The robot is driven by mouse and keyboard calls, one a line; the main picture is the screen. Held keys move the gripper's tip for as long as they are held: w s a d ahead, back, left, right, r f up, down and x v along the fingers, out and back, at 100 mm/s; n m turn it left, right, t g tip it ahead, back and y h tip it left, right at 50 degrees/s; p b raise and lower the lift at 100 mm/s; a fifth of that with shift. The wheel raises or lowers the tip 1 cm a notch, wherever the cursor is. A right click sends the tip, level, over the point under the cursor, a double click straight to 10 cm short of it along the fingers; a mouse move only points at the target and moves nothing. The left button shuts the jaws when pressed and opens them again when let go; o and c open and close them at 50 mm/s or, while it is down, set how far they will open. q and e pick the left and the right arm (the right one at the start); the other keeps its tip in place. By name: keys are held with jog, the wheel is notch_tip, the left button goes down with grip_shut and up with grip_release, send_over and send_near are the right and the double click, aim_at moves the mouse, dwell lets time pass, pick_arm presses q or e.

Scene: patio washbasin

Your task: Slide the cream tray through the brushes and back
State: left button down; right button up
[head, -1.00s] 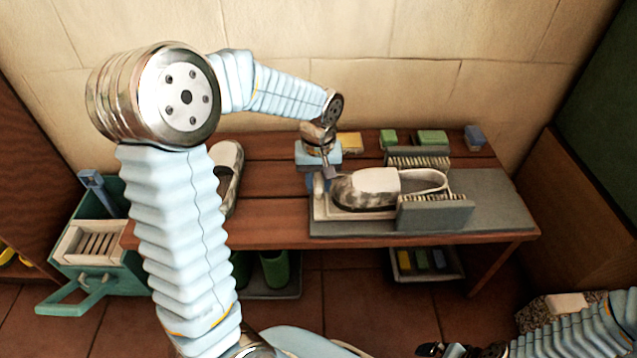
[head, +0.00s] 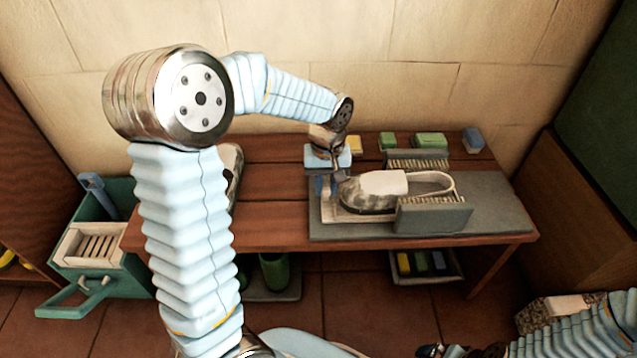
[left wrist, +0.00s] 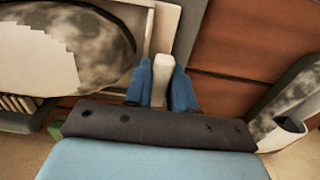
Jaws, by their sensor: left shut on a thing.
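The cream tray (head: 329,211) lies on the grey base plate (head: 490,195) and carries a mottled grey and cream shoe (head: 380,185). The shoe's right part is between the rear brush (head: 415,159) and the front brush (head: 433,217); the front brush hides part of tray and shoe. My left gripper (head: 325,185) is at the tray's left end. In the left wrist view its blue fingers (left wrist: 149,85) are shut on the tray's cream handle (left wrist: 162,70). My right gripper (head: 455,350) is dark and partly cut off at the bottom edge; its jaws are unclear.
A second shoe (head: 233,175) stands on the wooden table (head: 270,220), partly hidden by my left arm. Green blocks (head: 430,139) and a blue block (head: 473,140) line the back. A teal crate (head: 110,275) stands at left. The plate is clear right of the brushes.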

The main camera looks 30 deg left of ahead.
aim_at(392, 178)
pick_arm(q)
jog(key=w+d+p, duration=0.1)
jog(key=w+d, duration=0.1)
jog(key=d, duration=0.1)
jog(key=w+d+p, duration=0.1)
jog(key=w+d, duration=0.1)
jog(key=d, duration=0.2)
jog(key=w+d, duration=0.2)
jog(key=d, duration=0.2)
jog(key=shift+w+r+p, duration=0.1)
jog(key=shift+w+p, duration=0.3)
jog(key=shift+w+d, duration=0.4)
jog(key=shift+d, duration=0.3)
jog(key=c, duration=1.3)
grip_release()
jog(key=shift+w+d, duration=0.1)
notch_tip(392, 178, up, 14)
jog(key=shift+f+p, duration=0.15)
jog(key=shift+p, duration=0.85)
